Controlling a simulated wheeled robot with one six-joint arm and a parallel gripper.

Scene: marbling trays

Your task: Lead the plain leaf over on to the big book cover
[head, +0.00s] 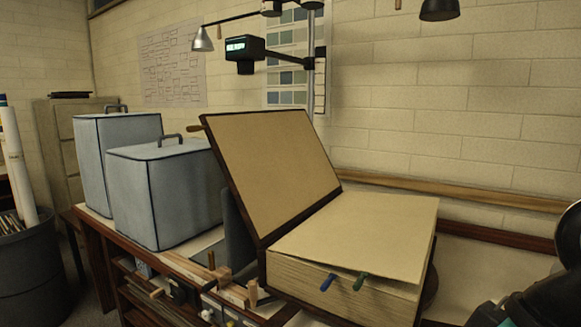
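A big book lies open on the bench. Its cover (270,165) leans back to the left, with a plain tan inner face and a dark border. A wooden peg (195,129) sticks out at its upper left corner. A plain leaf (360,230) lies on top of the thick page block (335,297), to the right of the cover. Its front edge appears slightly raised near a blue tab (328,282) and a green tab (360,281). My gripper's fingers are not in view; dark parts, probably of my arm, show at the lower right.
Two grey-blue covered boxes with handles, one taller (122,135) and one nearer (165,190), stand left of the book. Small wooden tools (215,278) lie before the cover. A lamp (202,40) and a screen (245,48) hang above.

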